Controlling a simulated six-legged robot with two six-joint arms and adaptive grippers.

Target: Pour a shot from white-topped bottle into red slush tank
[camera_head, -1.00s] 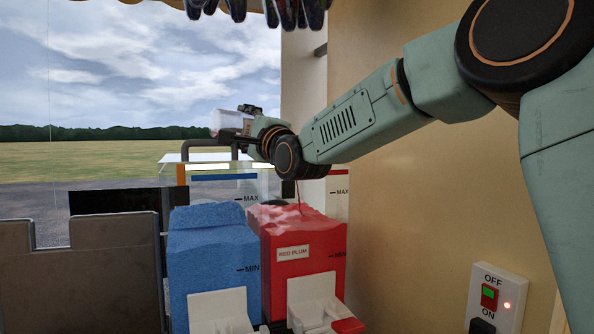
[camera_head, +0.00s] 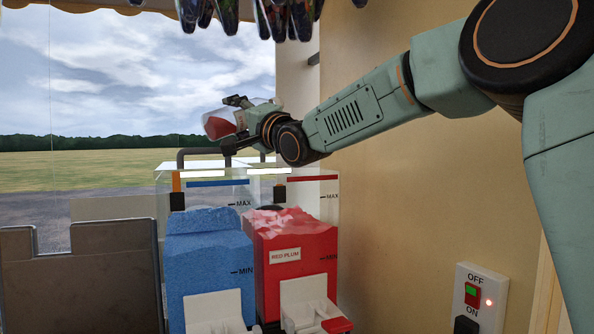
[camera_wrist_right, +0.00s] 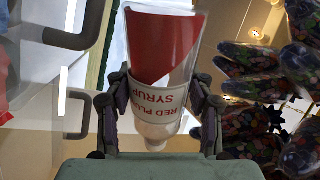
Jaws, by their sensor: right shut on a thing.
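My right gripper (camera_head: 240,122) is shut on the syrup bottle (camera_head: 220,124), held above the tanks and near level, with red liquid at its left end. In the right wrist view the clear bottle (camera_wrist_right: 165,45) is between the fingers (camera_wrist_right: 160,100). Its label reads RED PLUM SYRUP upside down, and its white top (camera_wrist_right: 156,134) points toward the palm. The red slush tank (camera_head: 293,262), labelled RED PLUM, stands below and to the right of the bottle. Its slush has a lumpy pinkish top. My left gripper is out of view.
A blue slush tank (camera_head: 207,262) stands directly left of the red one. A dark grey panel (camera_head: 80,275) is at the left. Bags of sweets (camera_wrist_right: 265,85) hang near the bottle in the wrist view.

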